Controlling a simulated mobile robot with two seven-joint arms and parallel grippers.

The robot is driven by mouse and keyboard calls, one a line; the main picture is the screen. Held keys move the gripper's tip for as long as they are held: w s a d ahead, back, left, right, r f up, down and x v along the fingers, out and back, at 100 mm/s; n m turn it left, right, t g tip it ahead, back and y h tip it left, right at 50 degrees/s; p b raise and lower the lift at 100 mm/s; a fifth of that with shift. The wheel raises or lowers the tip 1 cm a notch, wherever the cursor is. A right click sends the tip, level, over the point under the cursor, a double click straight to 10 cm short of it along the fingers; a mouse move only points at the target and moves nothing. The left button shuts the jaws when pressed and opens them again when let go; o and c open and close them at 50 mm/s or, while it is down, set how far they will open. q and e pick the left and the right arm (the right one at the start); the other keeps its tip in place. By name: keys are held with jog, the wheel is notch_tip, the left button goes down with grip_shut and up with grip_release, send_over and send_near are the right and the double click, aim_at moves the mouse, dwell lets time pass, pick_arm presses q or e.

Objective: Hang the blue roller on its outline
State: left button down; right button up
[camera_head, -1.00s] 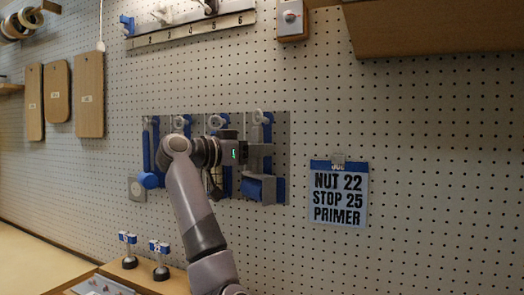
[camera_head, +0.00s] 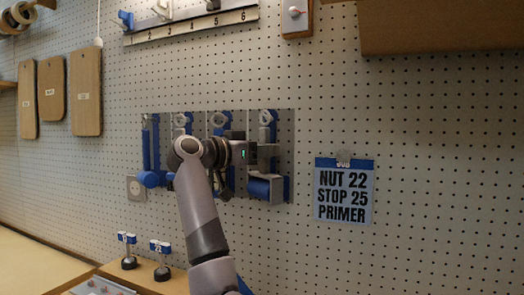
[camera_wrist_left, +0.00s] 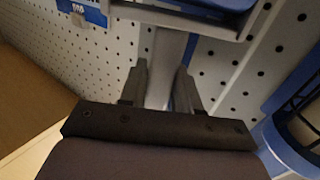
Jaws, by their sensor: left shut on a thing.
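The blue roller (camera_head: 262,189), a blue cylinder in a grey frame, is upright in front of the right end of the grey tool board (camera_head: 206,125). My left gripper (camera_head: 266,154) is shut on its grey handle, above the cylinder. In the left wrist view the gripper (camera_wrist_left: 160,84) has the grey handle (camera_wrist_left: 172,50) between its fingers, with the grey frame and a blue part beyond. A blue outline (camera_head: 287,189) shows beside the roller, mostly covered by it. I cannot tell whether the roller touches the board or a hook. My right gripper is not in view.
Another blue tool (camera_head: 148,178) hangs at the board's left end. A sign (camera_head: 343,192) is on the pegboard to the right. Wooden boards (camera_head: 87,92) hang at far left. A numbered rail (camera_head: 190,25) is above. Two small stands (camera_head: 161,268) are below.

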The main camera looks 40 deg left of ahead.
pick_arm(q)
jog(key=shift+r, duration=0.1)
jog(key=c, duration=0.7)
grip_release()
jog(key=shift+s, duration=0.1)
